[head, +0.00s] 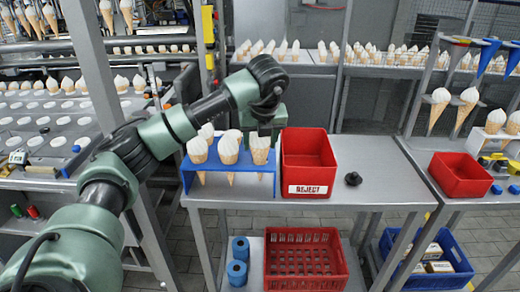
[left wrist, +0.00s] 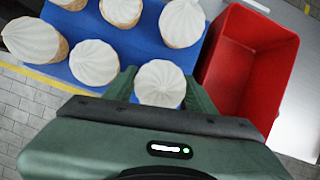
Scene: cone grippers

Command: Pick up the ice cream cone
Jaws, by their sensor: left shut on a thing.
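A blue rack (head: 185,177) holds several ice cream cones with white tops on a grey table, left of the red bin. My left gripper (head: 262,137) comes down from above at the rack's right end. Its jaws are shut around a cone (head: 260,150), beside the bin. In the left wrist view that cone (left wrist: 160,83) sits between the fingers, white top toward the camera, its lower part hidden. It appears still at the rack (left wrist: 150,42); I cannot tell whether it is raised. Neighbouring cones (left wrist: 95,62) stand close by. My right gripper is not in view.
The red reject bin (head: 308,150) stands close right of the rack and also shows in the left wrist view (left wrist: 225,75). A black knob (head: 353,178) lies on the table's clear right part. A red crate (head: 305,265) and blue rolls (head: 238,262) are on the shelf below.

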